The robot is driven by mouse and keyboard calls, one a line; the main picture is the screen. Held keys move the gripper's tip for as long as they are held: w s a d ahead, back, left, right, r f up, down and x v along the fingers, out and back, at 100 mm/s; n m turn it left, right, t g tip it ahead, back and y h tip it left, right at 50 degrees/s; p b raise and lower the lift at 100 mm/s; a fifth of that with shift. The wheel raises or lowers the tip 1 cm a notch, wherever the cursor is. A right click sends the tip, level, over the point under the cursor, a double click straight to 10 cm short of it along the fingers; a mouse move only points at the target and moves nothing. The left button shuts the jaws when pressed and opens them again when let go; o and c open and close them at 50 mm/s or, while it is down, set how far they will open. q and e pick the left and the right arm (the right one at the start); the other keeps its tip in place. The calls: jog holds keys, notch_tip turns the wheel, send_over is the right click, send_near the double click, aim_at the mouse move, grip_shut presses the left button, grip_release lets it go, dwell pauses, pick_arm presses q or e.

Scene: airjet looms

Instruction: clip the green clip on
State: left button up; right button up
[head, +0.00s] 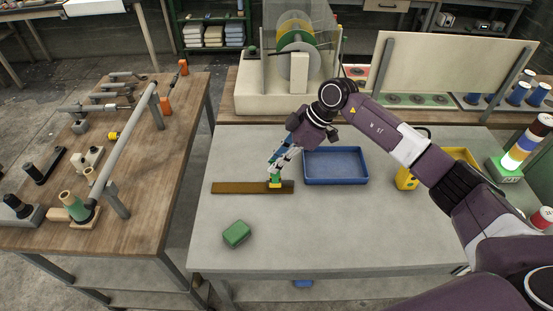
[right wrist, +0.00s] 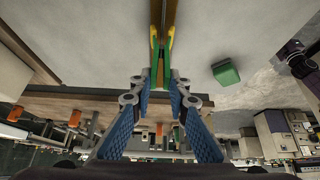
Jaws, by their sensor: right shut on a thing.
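The green clip (head: 275,183) has yellow on it and sits at the brown bar (head: 235,188), nearer the bar's right end. My right gripper (head: 277,170) comes down from above and is shut on the clip. In the right wrist view the fingertips (right wrist: 160,84) press on both sides of the clip (right wrist: 155,52). Its yellow-edged arms lie either side of the brown bar (right wrist: 163,12). I cannot tell whether the clip's jaws touch or grip the bar. My left gripper is not in view.
A green block (head: 237,233) lies on the grey table (head: 330,235) in front of the bar. A blue tray (head: 335,182) stands right of the clip, with a yellow object (head: 406,178) beyond. The table's front middle is clear.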

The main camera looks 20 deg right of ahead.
jog(key=shift+f, duration=0.25)
jog(key=o, duration=0.8)
jog(key=v, duration=1.2)
